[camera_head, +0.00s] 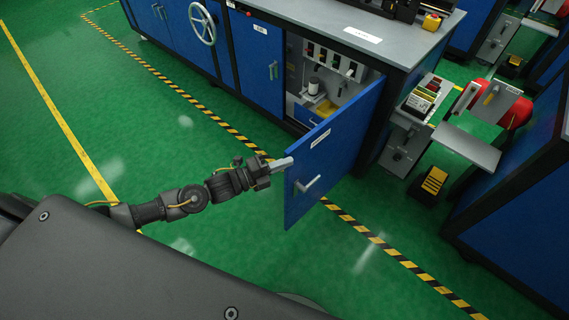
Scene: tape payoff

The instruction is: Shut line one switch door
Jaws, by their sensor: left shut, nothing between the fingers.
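The blue switch door (335,150) stands swung open from the cabinet, with a grey handle (308,187) and a small white label on its outer face. Its free edge points toward me. My left gripper (283,163) is shut with nothing in it. Its fingertips are at the upper corner of the door's free edge; I cannot tell whether they touch it. The open compartment (320,85) shows a row of switches and a white spool inside. My right gripper is not in view.
The blue cabinet (262,65) has a grey top and a handwheel (202,23) at the left. A step-like grey stand (405,150) and another machine with a red drum (515,112) are at the right. The green floor at the left is clear.

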